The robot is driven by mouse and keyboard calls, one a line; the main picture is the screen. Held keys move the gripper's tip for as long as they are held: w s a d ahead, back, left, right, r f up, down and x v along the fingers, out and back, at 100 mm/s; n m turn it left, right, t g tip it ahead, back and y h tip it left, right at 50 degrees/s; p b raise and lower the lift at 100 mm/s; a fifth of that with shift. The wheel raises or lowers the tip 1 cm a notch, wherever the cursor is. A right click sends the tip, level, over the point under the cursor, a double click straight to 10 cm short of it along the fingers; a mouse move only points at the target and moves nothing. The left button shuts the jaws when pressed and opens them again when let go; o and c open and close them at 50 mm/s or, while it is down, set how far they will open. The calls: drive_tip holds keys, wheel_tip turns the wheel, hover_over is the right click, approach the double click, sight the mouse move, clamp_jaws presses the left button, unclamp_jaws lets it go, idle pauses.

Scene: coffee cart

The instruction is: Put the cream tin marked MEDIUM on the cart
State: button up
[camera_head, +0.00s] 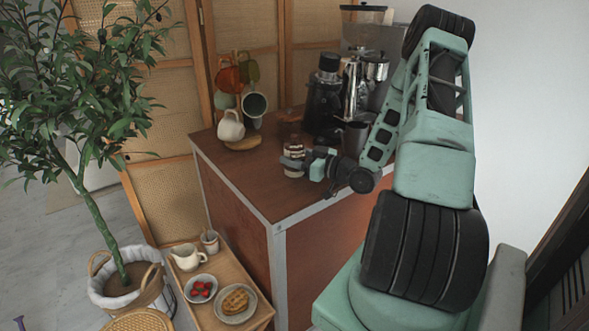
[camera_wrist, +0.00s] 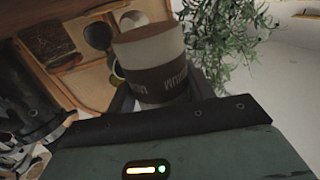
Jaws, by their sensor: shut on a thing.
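The cream tin (camera_head: 293,172) has a brown lid and a dark label band. It stands upright at the cart's top, left of my arm. In the wrist view the tin (camera_wrist: 150,48) fills the space between the fingers; its band lettering is upside down and only partly readable. My gripper (camera_head: 291,162) is shut around the tin's middle; the fingers also show in the wrist view (camera_wrist: 160,101). The tin is over or on the brown top of the cart (camera_head: 245,178); I cannot tell whether its base touches.
A black grinder (camera_head: 322,100) and a metal coffee machine (camera_head: 357,85) stand behind. A low wooden side table (camera_head: 228,262) holds plates and a pitcher. The cart top's front left is clear.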

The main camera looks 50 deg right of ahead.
drive_tip(key=shift+f, duration=2)
drive_tip(key=shift+f, duration=0.2)
drive_tip(key=o, duration=1.2)
drive_tip(key=shift+c, duration=0.2)
drive_tip(key=shift+r, duration=0.1)
drive_tip(key=shift+s, duration=0.15)
drive_tip(key=s+d+b, duration=0.1)
drive_tip(key=s+b, duration=0.1)
drive_tip(key=s, duration=0.9)
drive_tip(key=shift+s+d+b, duration=0.3)
drive_tip(key=shift+d+b, duration=0.1)
